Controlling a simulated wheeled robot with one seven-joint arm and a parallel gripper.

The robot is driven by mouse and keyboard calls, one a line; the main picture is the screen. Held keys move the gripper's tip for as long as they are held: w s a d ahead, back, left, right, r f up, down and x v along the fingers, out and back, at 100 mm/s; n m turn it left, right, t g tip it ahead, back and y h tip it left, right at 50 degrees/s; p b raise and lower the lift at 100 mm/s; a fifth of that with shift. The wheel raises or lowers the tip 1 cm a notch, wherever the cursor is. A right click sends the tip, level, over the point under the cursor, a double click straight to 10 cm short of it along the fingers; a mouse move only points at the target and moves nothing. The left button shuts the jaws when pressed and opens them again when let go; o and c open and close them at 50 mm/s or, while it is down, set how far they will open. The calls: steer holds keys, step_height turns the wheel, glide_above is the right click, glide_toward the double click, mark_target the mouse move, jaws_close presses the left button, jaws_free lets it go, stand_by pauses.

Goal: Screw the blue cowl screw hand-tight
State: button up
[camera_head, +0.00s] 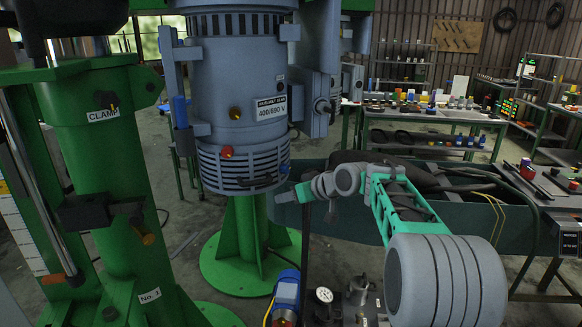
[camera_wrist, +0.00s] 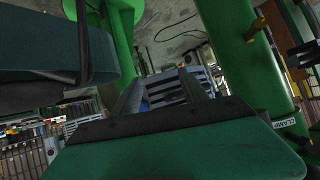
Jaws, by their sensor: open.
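The blue cowl screw (camera_head: 283,168) is a small blue knob on the lower right side of the grey slatted cowl (camera_head: 238,172), under the motor housing. My gripper (camera_head: 281,197) is just below and right of the cowl, apart from the blue screw. In the wrist view my gripper (camera_wrist: 163,84) has its two fingers spread, with the grey ribbed cowl (camera_wrist: 174,88) seen beyond them. A small blue patch shows near the left finger there, and I cannot tell if it is the screw. How deep the screw sits in its hole is too small to tell.
A green column (camera_head: 110,150) labelled CLAMP stands at left. The motor is over a green pedestal (camera_head: 246,240). A workbench (camera_head: 430,118) with small parts stands behind.

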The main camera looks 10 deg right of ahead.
mark_target(288, 171)
steer(key=w+d+r+n+t+y+p, duration=0.1)
steer(key=w+d+n+t+y+p, duration=0.25)
steer(key=w+d+y, duration=0.4)
steer(key=shift+n+g+h, duration=0.25)
steer(key=shift+n+g, duration=0.1)
steer(key=shift+g, duration=0.1)
steer(key=x, duration=0.1)
steer(key=p+x, duration=0.1)
steer(key=x, duration=0.2)
steer(key=shift+w+a+r+p, duration=0.15)
steer(key=shift+a+r+p, duration=0.15)
steer(key=shift+r, duration=0.05)
steer(key=shift+w+a+p, duration=0.4)
steer(key=shift+w+p, duration=0.1)
steer(key=shift+p, duration=0.2)
steer(key=shift+w+a+f, duration=0.15)
steer(key=shift+w+a, duration=0.1)
steer(key=shift+a, duration=0.15)
steer(key=shift+c, duration=0.2)
jaws_close()
